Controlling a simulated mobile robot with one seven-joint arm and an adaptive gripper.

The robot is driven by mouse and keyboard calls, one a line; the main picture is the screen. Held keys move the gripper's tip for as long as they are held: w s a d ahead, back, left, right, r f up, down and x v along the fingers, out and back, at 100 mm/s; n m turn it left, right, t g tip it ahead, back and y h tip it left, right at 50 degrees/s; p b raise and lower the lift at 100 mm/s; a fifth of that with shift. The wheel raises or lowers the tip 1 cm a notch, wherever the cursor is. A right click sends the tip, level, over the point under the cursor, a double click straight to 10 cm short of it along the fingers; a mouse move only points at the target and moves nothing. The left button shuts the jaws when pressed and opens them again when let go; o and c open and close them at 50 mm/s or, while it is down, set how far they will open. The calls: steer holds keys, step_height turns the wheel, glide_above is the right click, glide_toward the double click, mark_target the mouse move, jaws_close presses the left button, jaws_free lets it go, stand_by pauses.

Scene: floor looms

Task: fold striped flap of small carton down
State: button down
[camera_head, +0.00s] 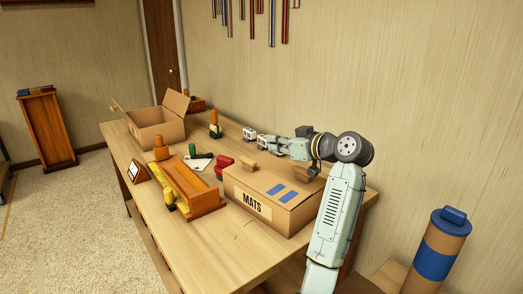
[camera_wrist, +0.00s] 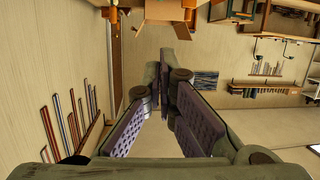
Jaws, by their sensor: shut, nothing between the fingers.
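An open brown carton (camera_head: 158,133) stands at the far left end of the table in the head view, with flaps raised. No stripes can be made out on its flaps. Part of an open carton (camera_wrist: 166,11) also shows at the top edge of the wrist view. A larger closed carton marked MATS (camera_head: 268,206) lies nearer, with two blue strips on its top. My gripper (camera_head: 256,137) is above the table, beyond the MATS carton and to the right of the open carton, apart from both. In the wrist view my gripper (camera_wrist: 162,84) is shut and empty.
A wooden block-like tool (camera_head: 187,188) with a yellow part, a red object (camera_head: 224,164) and an orange-topped bottle (camera_head: 215,124) stand on the table (camera_head: 205,250) between the cartons. A wall runs along the back. The table's front left is bare.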

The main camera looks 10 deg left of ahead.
steer(key=p, duration=0.3)
glide_above(254, 161)
steer(key=shift+s+d+f, duration=0.1)
steer(key=shift+s+f, duration=0.05)
steer(key=shift+f, duration=0.35)
steer(key=shift+s+d+f, duration=0.1)
steer(key=shift+s+f, duration=0.05)
steer(key=shift+f, duration=0.35)
steer(key=f, duration=0.1)
steer(key=f+p, duration=0.1)
steer(key=f, duration=0.1)
steer(key=shift+w+a+f, duration=0.2)
steer(key=shift+w+a, duration=0.05)
steer(key=shift+w, duration=0.05)
steer(key=shift+f+p, duration=0.35)
steer(key=shift+f, duration=0.2)
